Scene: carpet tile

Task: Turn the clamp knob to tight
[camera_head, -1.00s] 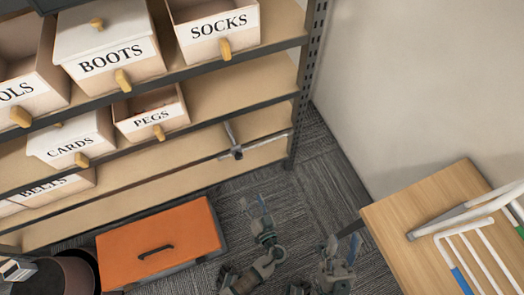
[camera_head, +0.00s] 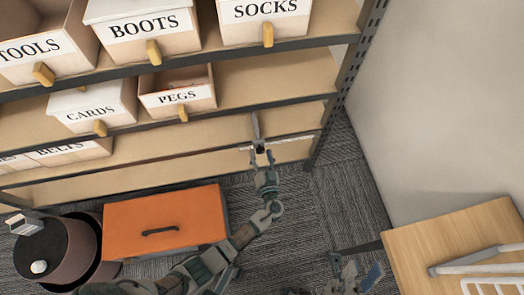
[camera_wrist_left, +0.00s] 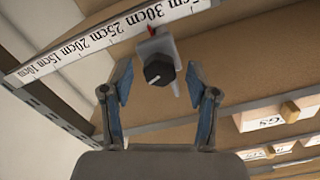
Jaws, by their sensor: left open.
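The clamp (camera_wrist_left: 152,45) is a grey slider on a white ruler bar (camera_wrist_left: 110,33) with black centimetre marks. Its black knob (camera_wrist_left: 158,70) has a white pointer line and faces my left wrist camera. In the head view the clamp (camera_head: 259,145) is at the lower shelf's front, mostly behind my gripper. My left gripper (camera_head: 262,158) is open there. In the left wrist view the fingertips of the left gripper (camera_wrist_left: 160,72) are spread on either side of the knob, with gaps; their depth is unclear. My right gripper (camera_head: 354,268) is low, apart from the shelf, its fingers seemingly apart.
Labelled bins (camera_head: 177,95) stand on the shelves left of and above the clamp. An orange box (camera_head: 160,222) and a dark round bin (camera_head: 62,250) are on the carpet. A wooden table (camera_head: 425,245) with a white rack stands at right.

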